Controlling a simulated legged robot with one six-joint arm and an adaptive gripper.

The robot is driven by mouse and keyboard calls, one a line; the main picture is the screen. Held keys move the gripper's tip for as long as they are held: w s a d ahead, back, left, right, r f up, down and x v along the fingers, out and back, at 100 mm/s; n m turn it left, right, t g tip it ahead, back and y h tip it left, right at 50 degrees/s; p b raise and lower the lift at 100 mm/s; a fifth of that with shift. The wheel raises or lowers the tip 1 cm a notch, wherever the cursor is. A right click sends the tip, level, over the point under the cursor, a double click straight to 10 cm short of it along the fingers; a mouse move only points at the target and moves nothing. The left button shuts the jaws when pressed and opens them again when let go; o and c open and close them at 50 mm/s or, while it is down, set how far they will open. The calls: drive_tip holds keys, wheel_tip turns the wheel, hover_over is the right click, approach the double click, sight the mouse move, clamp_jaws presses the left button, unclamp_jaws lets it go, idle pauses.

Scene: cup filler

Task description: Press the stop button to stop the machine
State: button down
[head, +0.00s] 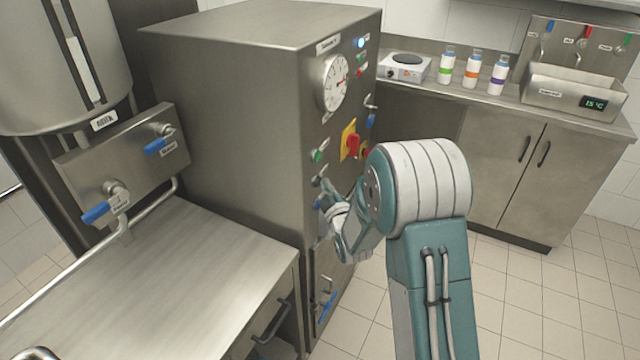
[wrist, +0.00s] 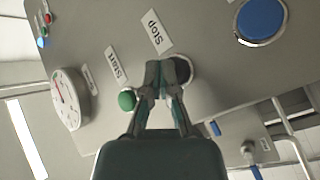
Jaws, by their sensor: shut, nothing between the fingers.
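The machine is a tall steel cabinet (head: 235,110) with a control panel on its right-hand face. In the wrist view, a white "Stop" label (wrist: 156,32) sits above a dark round button (wrist: 182,70), which my fingers partly cover. A green button (wrist: 127,100) lies by the "Start" label (wrist: 115,63), and it also shows in the head view (head: 317,156). My gripper (wrist: 162,66) is shut and empty, with its fingertips at the left edge of the dark button. I cannot tell whether they touch it. In the head view my gripper (head: 328,192) is close to the panel.
A large blue button (wrist: 262,22) is near the Stop button. A yellow-and-red switch (head: 350,142) and a dial gauge (head: 335,83) are higher on the panel. A steel worktop (head: 150,285) stands in front at left. A counter with bottles (head: 471,70) is behind.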

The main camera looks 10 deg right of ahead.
drive_tip(key=shift+s+d, duration=0.3)
drive_tip(key=shift+d, duration=0.15)
drive_tip(key=s+d, duration=0.3)
drive_tip(key=d, duration=0.2)
drive_tip(key=shift+s, duration=0.3)
drive_tip(key=shift+a+r, duration=0.1)
idle(0.7)
drive_tip(key=s+r+m+g+h, duration=0.3)
drive_tip(key=s+r+m+g, duration=0.3)
drive_tip(key=s+r, duration=0.35)
drive_tip(key=s+a+r+m+g, duration=0.1)
drive_tip(key=s+m+g, duration=0.1)
drive_tip(key=s, duration=1)
drive_tip(key=s+a+r+m+g, duration=0.1)
drive_tip(key=s+m+g, duration=0.2)
drive_tip(key=s, duration=0.9)
drive_tip(key=shift+s+a+r+g, duration=0.15)
drive_tip(key=shift+s+r+g, duration=0.25)
drive_tip(key=shift+g, duration=0.6)
